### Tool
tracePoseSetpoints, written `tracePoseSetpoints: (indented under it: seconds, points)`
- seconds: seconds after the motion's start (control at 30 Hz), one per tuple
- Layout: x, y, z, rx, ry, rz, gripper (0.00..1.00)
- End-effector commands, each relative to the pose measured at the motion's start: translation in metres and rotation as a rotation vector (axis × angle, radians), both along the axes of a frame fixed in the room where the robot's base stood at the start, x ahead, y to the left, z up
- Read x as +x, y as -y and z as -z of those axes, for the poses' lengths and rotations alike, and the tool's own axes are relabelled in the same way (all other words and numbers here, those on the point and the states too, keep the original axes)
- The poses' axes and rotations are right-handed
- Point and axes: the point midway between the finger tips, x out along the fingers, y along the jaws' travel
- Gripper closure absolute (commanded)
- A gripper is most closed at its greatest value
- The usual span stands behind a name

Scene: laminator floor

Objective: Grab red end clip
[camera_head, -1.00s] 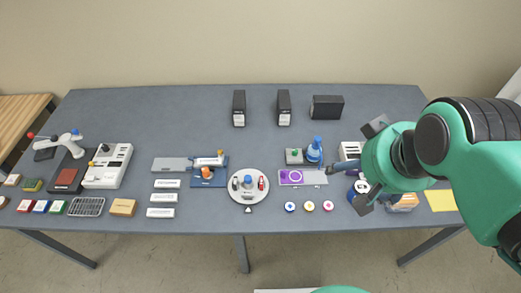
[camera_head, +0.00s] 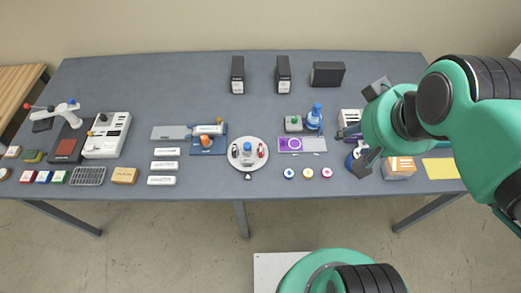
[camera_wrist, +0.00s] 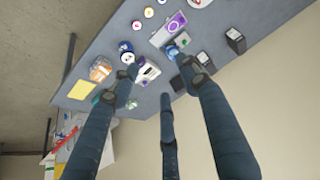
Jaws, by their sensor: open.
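A small red piece (camera_head: 261,151), which looks like the red end clip, stands on the right side of a round white turntable (camera_head: 247,168) near the front middle of the table. It is too small to make out its shape. A blue-grey piece (camera_head: 247,149) stands on the turntable beside it. My gripper (camera_head: 358,130) is open and empty, above the right part of the table, well to the right of the red piece and apart from it. In the wrist view my gripper (camera_wrist: 160,76) shows spread fingers with nothing between them; I cannot make out the red piece there.
A purple-ringed plate (camera_head: 302,145) and a blue bottle (camera_head: 315,117) stand between turntable and gripper. An orange-and-white box (camera_head: 398,167) and yellow sheet (camera_head: 438,168) lie at right. Black boxes (camera_head: 283,75) stand behind. The table (camera_head: 190,85) is clear at back left.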

Motion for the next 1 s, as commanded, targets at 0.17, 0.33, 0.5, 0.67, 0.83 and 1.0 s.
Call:
tracePoseSetpoints:
  seconds: [0.17,0.33,0.5,0.67,0.83,1.0]
  points:
    - [0.000,0.000,0.000,0.000,0.000,0.000,0.74]
    - [0.000,0.000,0.000,0.000,0.000,0.000,0.74]
    - [0.005,-0.002,0.000,0.003,-0.008,-0.001,0.74]
    - [0.021,-0.007,0.004,0.009,-0.035,-0.005,0.74]
    - [0.051,-0.019,0.012,0.020,-0.081,-0.009,0.74]
    - [0.088,-0.036,0.028,0.031,-0.139,-0.011,0.74]
